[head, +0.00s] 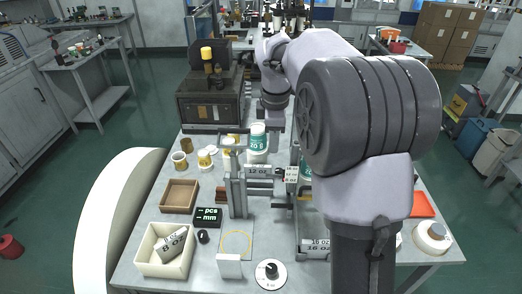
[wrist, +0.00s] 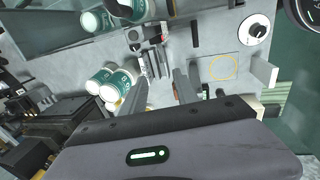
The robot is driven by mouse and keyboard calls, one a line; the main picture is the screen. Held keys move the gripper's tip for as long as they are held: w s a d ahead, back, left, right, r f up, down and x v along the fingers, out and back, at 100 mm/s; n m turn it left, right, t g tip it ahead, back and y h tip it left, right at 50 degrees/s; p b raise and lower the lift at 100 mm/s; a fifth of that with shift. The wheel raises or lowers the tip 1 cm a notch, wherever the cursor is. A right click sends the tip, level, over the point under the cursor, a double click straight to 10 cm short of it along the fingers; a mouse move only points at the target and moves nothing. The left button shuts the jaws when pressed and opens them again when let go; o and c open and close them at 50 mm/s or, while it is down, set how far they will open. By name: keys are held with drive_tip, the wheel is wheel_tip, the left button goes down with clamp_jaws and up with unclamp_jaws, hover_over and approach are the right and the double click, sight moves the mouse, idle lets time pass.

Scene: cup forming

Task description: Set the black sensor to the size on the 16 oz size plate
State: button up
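In the wrist view my gripper (wrist: 163,88) has its two fingers apart with a clear gap between them, and nothing is visibly held. In the head view I cannot make the gripper out clearly; my arm crosses the picture. A grey upright stand (head: 238,196) is at the table's middle. A plate marked 12 oz (head: 258,171) is beside its top. A small light plate (head: 291,174) right of that has lettering too small to read surely. A dark part between these plates seems to be the black sensor (head: 280,172). A 16 oz label (head: 317,246) shows lower right.
Green-and-white cups (head: 257,139) stand behind the stand. A black display (head: 207,217), a cream bin (head: 166,250), a brown tray (head: 179,195), a white upright plate (head: 229,266) and a round dial (head: 270,273) occupy the front left and middle. A yellow-ringed plate (wrist: 223,67) lies near the stand.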

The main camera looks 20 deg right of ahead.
sight(271, 175)
drive_tip(key=w+f+b, duration=0.1)
drive_tip(key=f, duration=0.4)
drive_tip(key=w+f+b, duration=0.1)
drive_tip(key=f+b, duration=0.1)
drive_tip(key=f, duration=0.3)
drive_tip(key=f+b, duration=0.1)
drive_tip(key=f, duration=0.5)
drive_tip(key=shift+w+d, duration=0.4)
clamp_jaws()
